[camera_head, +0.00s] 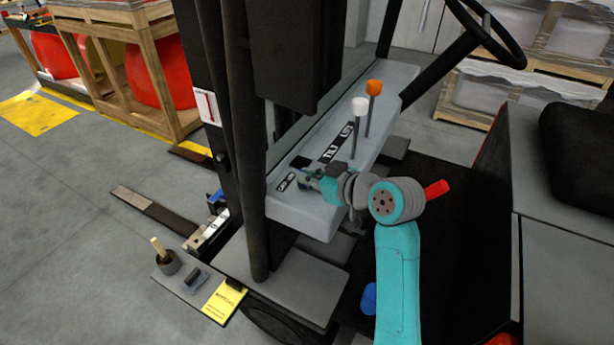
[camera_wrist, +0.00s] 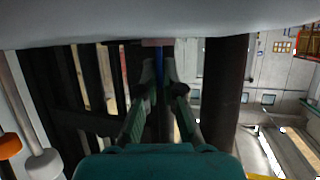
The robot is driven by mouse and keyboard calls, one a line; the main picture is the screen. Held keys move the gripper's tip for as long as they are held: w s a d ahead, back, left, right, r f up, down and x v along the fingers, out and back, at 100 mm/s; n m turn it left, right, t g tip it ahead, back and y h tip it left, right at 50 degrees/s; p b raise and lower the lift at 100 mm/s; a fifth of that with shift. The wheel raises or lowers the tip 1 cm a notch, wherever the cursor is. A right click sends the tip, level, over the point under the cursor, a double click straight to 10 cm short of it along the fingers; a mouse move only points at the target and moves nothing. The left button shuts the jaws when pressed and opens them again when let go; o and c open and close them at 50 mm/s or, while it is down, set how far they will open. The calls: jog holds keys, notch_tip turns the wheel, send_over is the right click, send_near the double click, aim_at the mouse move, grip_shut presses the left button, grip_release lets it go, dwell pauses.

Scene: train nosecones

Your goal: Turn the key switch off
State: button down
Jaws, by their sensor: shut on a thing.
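The grey control panel (camera_head: 300,215) of the vehicle carries a small black label (camera_head: 286,183), which seems to read OFF and ON. My gripper (camera_head: 311,176) is at the panel just right of this label. In the wrist view my gripper (camera_wrist: 158,72) has its two fingers closed around a thin blue piece (camera_wrist: 158,57), which looks like the key of the key switch. The blue piece reaches up to the panel's face (camera_wrist: 230,18). The switch body is hidden behind the fingers in the head view, so I cannot tell the key's position.
A white-knobbed lever (camera_head: 360,106) and an orange-knobbed lever (camera_head: 374,88) stand on the panel beyond my gripper. A dark mast post (camera_head: 252,150) rises close to its left. A steering wheel (camera_head: 497,45) is at upper right.

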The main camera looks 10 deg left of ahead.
jog(key=shift+w+d+n+g+y, duration=0.1)
jog(key=shift+w+n+g+y, duration=0.1)
jog(key=shift+n+g+y, duration=1.1)
jog(key=shift+n+g+h, duration=0.4)
jog(key=shift+n+g, duration=0.1)
jog(key=shift+g, duration=0.1)
jog(key=c, duration=1.3)
grip_release()
jog(key=v, duration=1.2)
jog(key=shift+f, duration=0.1)
